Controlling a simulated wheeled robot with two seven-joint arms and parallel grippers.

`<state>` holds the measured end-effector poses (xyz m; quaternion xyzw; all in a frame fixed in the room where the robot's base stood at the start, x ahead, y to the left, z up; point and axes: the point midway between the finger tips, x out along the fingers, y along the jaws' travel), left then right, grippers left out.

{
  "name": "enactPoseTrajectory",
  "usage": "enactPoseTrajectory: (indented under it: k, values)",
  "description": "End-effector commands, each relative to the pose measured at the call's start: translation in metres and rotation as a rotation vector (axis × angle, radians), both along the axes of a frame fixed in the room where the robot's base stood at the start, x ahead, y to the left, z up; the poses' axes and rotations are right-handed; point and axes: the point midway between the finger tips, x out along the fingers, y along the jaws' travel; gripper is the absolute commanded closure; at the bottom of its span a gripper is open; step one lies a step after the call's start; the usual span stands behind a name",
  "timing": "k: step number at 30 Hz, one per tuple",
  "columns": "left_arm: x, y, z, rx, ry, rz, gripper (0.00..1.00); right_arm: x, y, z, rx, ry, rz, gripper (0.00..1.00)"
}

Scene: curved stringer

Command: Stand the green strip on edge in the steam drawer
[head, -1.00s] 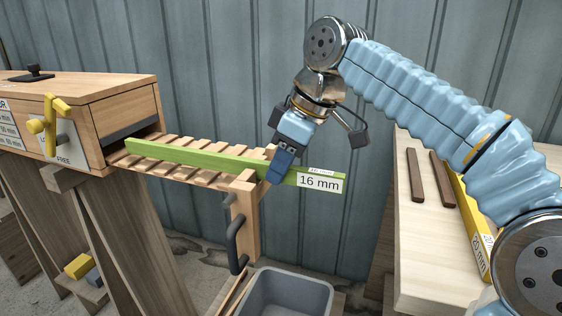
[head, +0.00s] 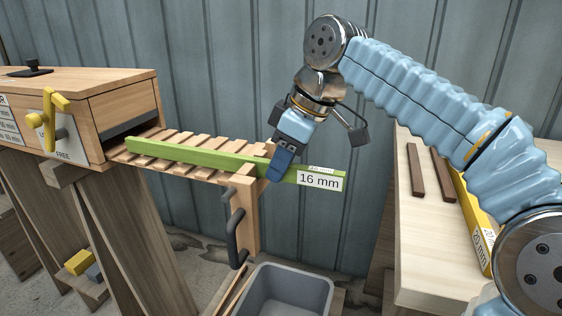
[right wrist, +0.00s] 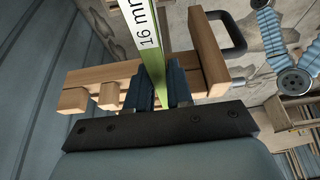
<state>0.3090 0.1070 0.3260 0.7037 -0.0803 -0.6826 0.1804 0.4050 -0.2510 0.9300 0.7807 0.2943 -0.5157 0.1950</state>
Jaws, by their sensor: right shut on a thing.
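The green strip (head: 210,158) carries a 16 mm label and stands on edge over the slatted drawer (head: 190,143), which is pulled out of the wooden steam box (head: 125,112). Its far end lies near the box opening. Its labelled end sticks out past the drawer front (head: 245,212). My right gripper (head: 277,172) is shut on the strip close to the drawer front. In the right wrist view the strip (right wrist: 146,40) runs up between the fingers (right wrist: 155,88). Whether the strip touches the slats is unclear. My left gripper is not in view.
A grey bin (head: 287,292) stands below the drawer front. A pale bench (head: 420,250) at right holds two dark strips (head: 415,172) and a yellow strip (head: 478,230). A yellow lever (head: 52,118) sits on the box's side by a FREE label. A corrugated wall is behind.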

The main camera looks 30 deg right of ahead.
Motion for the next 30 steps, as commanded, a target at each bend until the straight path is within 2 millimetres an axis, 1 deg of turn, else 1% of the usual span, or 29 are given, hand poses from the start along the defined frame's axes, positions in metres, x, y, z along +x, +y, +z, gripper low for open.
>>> enactPoseTrajectory:
  k: [2,3,8,16,20,23,30]
  values:
    - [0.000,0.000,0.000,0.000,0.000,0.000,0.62,0.000,0.000,0.000,0.001,-0.001,0.000,1.00]
    - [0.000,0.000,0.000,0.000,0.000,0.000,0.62,0.000,0.000,0.000,0.001,-0.001,0.000,0.75]
    - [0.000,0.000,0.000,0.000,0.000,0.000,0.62,0.000,0.000,0.000,0.001,-0.001,0.000,0.50]
    - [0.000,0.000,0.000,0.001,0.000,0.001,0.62,0.000,0.000,0.000,0.000,0.000,0.000,0.49]
    - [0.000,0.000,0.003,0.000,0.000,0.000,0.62,-0.002,-0.002,0.010,0.001,-0.002,0.000,0.49]
    - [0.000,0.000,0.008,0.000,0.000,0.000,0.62,-0.007,-0.007,0.027,0.001,-0.003,-0.001,0.49]
    - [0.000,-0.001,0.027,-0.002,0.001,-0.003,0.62,-0.025,-0.022,0.085,0.001,-0.004,0.000,0.49]
